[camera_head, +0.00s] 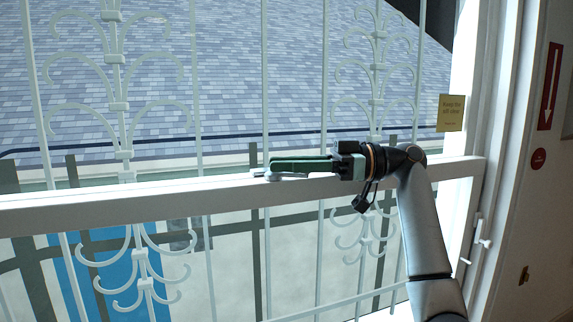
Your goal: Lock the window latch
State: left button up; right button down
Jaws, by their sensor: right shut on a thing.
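The window has a white frame with a wide horizontal rail (110,203) crossing the view. My right gripper (268,170) reaches in from the lower right and points left along the top of this rail. Its green fingers are closed on a small pale latch (273,175) on the rail, and they hide most of it. How far the latch is turned cannot be made out. My left gripper is not in view.
White ornamental bars (265,90) stand close behind the rail. A yellow note (451,113) hangs at the right. A white handle (480,238) sits on the right-hand frame, near my right arm. A red arrow sign (550,86) is on the far right wall.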

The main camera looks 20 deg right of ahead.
jog(key=shift+g, duration=0.3)
jog(key=c, duration=0.7)
grip_release()
jog(key=b+v, duration=0.2)
jog(key=v, duration=1)
jog(key=shift+d+f, duration=0.1)
jog(key=shift+d, duration=0.15)
